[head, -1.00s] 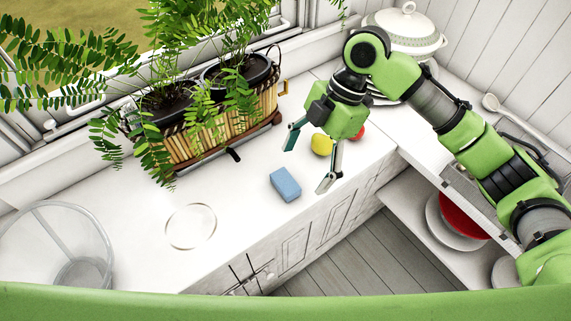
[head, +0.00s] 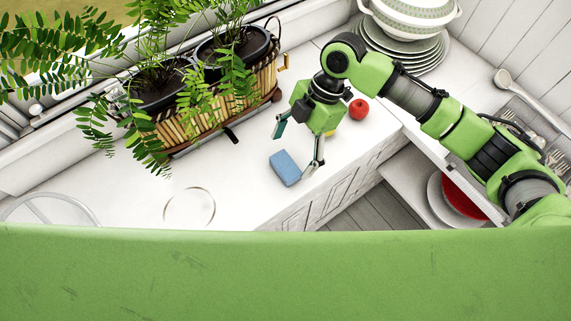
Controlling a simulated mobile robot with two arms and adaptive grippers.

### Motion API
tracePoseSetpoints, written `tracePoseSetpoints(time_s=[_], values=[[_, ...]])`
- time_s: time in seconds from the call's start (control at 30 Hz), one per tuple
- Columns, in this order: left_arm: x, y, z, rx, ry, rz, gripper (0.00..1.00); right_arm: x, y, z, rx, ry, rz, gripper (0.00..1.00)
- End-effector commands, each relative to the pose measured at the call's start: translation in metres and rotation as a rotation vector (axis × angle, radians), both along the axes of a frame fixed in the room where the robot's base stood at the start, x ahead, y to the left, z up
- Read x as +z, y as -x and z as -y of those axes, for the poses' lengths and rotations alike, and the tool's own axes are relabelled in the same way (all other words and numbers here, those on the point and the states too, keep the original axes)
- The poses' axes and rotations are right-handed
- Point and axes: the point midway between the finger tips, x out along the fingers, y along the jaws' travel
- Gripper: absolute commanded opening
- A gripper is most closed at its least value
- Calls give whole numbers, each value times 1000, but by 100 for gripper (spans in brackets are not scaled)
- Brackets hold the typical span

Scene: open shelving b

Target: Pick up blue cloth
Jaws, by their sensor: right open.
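The blue cloth (head: 285,167) lies on the white countertop as a small block-like piece, near the counter's front edge. My right gripper (head: 297,150) is open just above and beside it, with one finger toward the back left and the other near the cloth's right side. I cannot tell whether that finger touches the cloth. Nothing shows between the fingers. My left gripper is out of the picture.
A red tomato-like item (head: 358,109) lies right of the gripper, and a yellow item is mostly hidden behind it. A planter basket (head: 205,125) stands at the back. Stacked plates (head: 405,52) and a clear round dish (head: 190,207) are also on the counter.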

Motion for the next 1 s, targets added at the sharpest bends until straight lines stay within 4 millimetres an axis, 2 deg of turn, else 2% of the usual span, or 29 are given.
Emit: tracePoseSetpoints(time_s=[0.03, 0.13, 0.3, 0.53, 0.57, 0.7, 1.0], values=[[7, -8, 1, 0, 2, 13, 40, -5, 4, -2, 1, 3, -4, 78], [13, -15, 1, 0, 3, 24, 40, -20, 8, -7, 2, 2, -4, 78], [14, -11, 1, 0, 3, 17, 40, -37, 11, -12, 1, 1, -2, 78], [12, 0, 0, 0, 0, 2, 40, -39, 10, -12, 1, 1, 0, 78], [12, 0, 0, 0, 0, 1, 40, -39, 10, -12, 1, 1, 0, 73], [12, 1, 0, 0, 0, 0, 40, -39, 10, -12, 1, 1, 0, 38], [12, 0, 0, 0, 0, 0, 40, -39, 10, -12, 0, 1, 1, 37]])
